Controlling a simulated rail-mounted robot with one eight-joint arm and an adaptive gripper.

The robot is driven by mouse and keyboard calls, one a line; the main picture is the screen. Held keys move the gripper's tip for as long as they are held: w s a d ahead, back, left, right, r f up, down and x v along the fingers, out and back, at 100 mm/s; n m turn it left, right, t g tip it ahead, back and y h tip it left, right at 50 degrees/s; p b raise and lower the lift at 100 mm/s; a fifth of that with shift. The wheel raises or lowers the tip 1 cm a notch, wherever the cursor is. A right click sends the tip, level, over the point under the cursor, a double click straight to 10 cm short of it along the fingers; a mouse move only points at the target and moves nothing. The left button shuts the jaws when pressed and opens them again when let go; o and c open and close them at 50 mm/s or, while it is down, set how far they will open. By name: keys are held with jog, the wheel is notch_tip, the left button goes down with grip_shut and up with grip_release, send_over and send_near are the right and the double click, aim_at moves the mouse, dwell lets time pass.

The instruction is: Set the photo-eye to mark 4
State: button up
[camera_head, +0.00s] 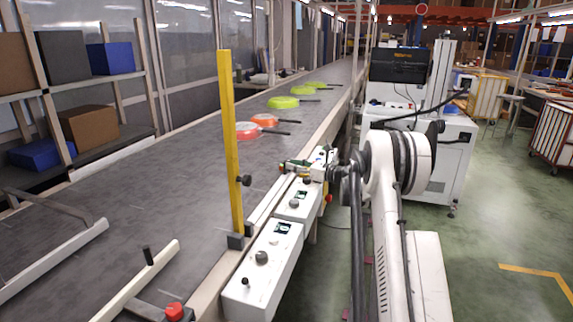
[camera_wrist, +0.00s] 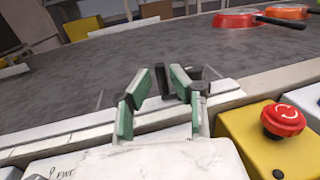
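My gripper (camera_head: 296,167) is over the conveyor's right edge, beyond the control boxes. In the wrist view its two green-padded fingers (camera_wrist: 161,82) are apart. A small dark upright piece (camera_wrist: 164,76) shows between or just beyond the fingertips, with a dark round knob (camera_wrist: 196,76) at its right. This may be the photo-eye, but I cannot tell for certain, nor whether the fingers touch it. A pale rail (camera_wrist: 70,140) runs along the belt edge there. No numbered marks are readable.
The conveyor belt (camera_head: 185,150) carries orange pans (camera_head: 246,131) and green pans (camera_head: 283,102). White control boxes (camera_head: 264,270) line that edge. A red button (camera_wrist: 284,119) sits right of my gripper.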

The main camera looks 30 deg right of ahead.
jog(key=v, duration=0.8)
jog(key=shift+d, duration=0.1)
